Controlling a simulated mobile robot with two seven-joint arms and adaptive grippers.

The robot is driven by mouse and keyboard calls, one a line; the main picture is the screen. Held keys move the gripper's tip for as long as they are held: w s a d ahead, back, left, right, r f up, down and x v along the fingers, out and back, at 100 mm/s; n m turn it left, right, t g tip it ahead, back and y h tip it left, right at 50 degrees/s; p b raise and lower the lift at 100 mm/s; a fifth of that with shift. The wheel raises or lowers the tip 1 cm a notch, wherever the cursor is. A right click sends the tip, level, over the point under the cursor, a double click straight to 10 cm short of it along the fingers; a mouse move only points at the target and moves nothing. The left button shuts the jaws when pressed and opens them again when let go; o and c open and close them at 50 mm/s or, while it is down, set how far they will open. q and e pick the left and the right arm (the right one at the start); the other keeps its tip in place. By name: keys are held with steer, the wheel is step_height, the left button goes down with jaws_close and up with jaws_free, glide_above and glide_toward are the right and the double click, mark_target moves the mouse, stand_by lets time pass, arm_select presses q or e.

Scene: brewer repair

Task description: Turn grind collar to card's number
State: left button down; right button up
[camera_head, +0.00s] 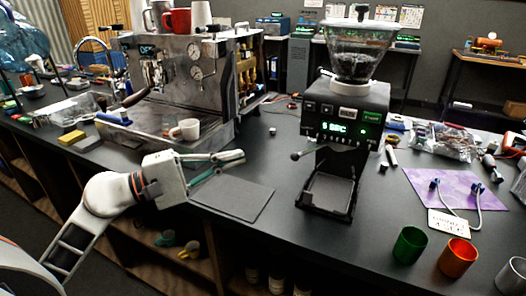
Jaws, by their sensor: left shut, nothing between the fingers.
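The black grinder (318,112) stands right of centre on the dark bench, with a green lit display on its front. A clear hopper (362,50) of dark beans sits on top. A pale collar ring (351,84) shows at the hopper's base; its markings are too small to read. A white card (448,222) lies at the right near a purple mat; it seems to say "GRIND", but its number is not clear. My left gripper (242,156) is shut and empty, above the bench left of the grinder and apart from it. My right gripper is out of view.
A flat dark mat (232,196) lies below my gripper. A green cup (409,246) and an orange cup (457,257) stand near the front right edge.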

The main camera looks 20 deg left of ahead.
mark_target(312, 149)
arm_select(q)
steer(key=w+d+p, duration=0.5)
steer(key=d, duration=0.4)
steer(key=shift+d+r+m, duration=0.25)
steer(key=shift+d+m, duration=0.15)
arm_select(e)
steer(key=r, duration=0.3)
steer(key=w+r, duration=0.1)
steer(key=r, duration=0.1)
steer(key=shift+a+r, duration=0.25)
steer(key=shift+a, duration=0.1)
arm_select(q)
steer(key=shift+s+d+r+p, duration=0.1)
steer(key=shift+s+d+p, duration=0.3)
steer(key=shift+d, duration=0.45)
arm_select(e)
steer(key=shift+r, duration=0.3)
arm_select(q)
steer(key=shift+a, duration=0.1)
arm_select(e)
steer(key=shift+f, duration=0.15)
